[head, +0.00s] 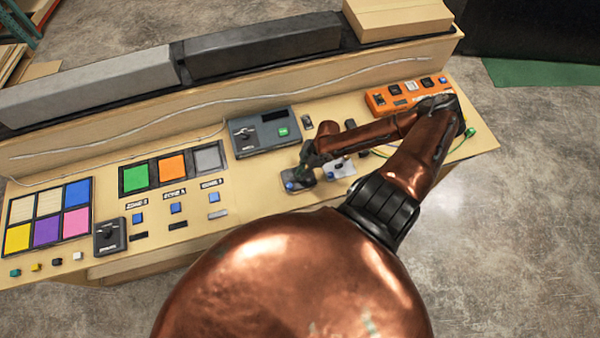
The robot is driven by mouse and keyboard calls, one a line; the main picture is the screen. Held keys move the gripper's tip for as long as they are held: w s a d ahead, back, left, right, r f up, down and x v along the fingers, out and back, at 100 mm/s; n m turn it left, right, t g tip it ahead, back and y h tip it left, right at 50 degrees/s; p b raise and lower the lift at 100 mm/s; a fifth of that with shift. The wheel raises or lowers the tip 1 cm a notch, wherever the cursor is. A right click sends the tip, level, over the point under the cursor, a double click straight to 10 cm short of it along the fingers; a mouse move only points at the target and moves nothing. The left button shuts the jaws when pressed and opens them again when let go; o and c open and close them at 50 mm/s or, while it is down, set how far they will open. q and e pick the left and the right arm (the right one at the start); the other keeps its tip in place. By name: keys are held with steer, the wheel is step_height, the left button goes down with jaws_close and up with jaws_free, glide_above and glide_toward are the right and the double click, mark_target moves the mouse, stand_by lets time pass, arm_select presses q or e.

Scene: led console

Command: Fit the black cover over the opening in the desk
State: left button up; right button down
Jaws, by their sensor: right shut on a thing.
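My right gripper (303,172) reaches in over the middle of the desk (255,205), pointing down. It is shut on a dark plate that looks like the black cover (298,186), at or just above the desk top. A blue spot shows at the plate's left part. I cannot tell whether the plate touches the desk. The opening in the desk cannot be made out; the plate or my arm may hide it. A light grey plate with a blue button (340,168) sits just right of the gripper. My left gripper is not in view.
A grey box with a green button (264,132) stands behind the gripper. An orange power strip (405,96) is at the far right, with a green cable (470,132) near it. Coloured panels (172,167) and a black knob box (110,237) are left.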

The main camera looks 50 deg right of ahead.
steer(key=shift+f, duration=0.3)
stand_by(0.4)
steer(key=c, duration=1.9)
jaws_free()
steer(key=v, duration=1.2)
